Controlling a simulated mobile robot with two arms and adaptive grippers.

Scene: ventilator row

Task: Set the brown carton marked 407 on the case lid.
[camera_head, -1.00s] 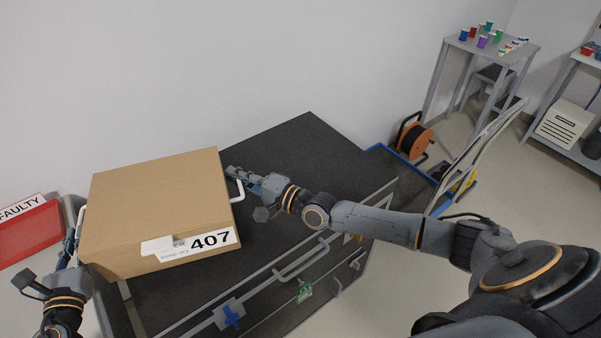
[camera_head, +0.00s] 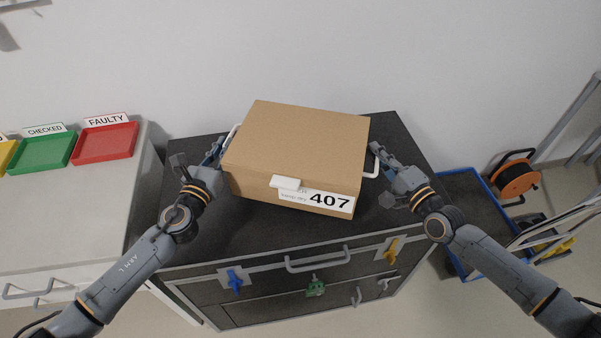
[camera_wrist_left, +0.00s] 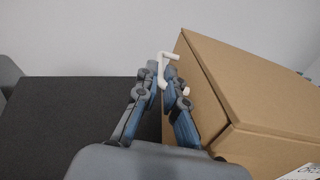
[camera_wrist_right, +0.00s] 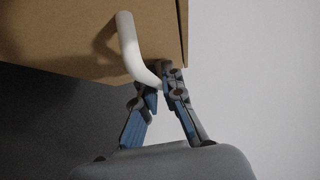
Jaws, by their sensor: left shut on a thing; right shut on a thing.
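The brown carton marked 407 (camera_head: 297,150) is over the middle of the dark case lid (camera_head: 195,240), label facing me. My left gripper (camera_head: 218,150) is shut on the carton's white left handle, which also shows in the left wrist view (camera_wrist_left: 168,62). My right gripper (camera_head: 377,152) is shut on the white right handle, seen in the right wrist view (camera_wrist_right: 130,45). The carton's underside and far side are hidden.
Left of the case stands a pale counter (camera_head: 60,220) with a red FAULTY tray (camera_head: 105,141) and a green CHECKED tray (camera_head: 45,153). A blue-edged cart (camera_head: 470,205) and an orange cable reel (camera_head: 516,178) are on the right. Bare lid shows around the carton.

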